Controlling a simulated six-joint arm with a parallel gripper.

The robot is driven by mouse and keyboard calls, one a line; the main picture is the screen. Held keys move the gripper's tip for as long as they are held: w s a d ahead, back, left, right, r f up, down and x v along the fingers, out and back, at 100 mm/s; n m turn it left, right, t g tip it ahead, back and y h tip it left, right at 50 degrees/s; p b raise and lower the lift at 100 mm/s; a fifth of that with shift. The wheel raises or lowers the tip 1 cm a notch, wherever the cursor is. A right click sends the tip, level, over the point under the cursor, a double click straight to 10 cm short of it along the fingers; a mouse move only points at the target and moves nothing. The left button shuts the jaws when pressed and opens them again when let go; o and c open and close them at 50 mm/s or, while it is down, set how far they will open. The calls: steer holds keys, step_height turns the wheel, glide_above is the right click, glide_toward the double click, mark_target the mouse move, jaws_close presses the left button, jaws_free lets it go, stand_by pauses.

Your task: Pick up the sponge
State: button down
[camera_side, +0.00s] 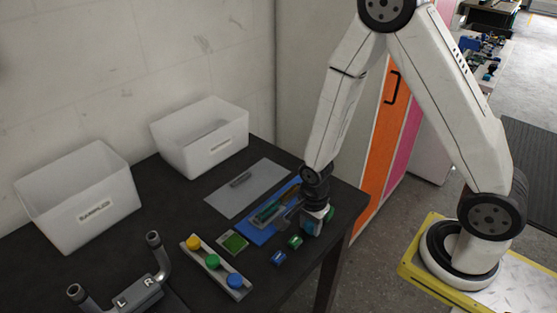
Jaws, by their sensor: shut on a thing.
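My gripper (308,216) is low over the right part of the black table, at the right end of a blue mat (255,234). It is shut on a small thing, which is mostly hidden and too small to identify. A flat green square pad with a pale edge (235,243) lies on the table left of the gripper and apart from it. It looks like a sponge, but I cannot be sure.
Small green (295,242) and blue (278,258) pieces lie near the gripper. A bar with yellow, green and blue knobs (213,262) is at the front. Two white bins (80,200) (200,138) stand at the back. A grey mat (225,203) lies behind the blue mat.

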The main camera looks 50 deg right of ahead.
mark_target(311, 223)
steer(key=shift+r, duration=0.15)
steer(key=shift+r, duration=4.85)
steer(key=c, duration=0.9)
jaws_free()
jaws_close()
steer(key=w+d+r, duration=0.1)
steer(key=w+d, duration=0.2)
steer(key=w, duration=0.8)
steer(key=shift+d, duration=0.3)
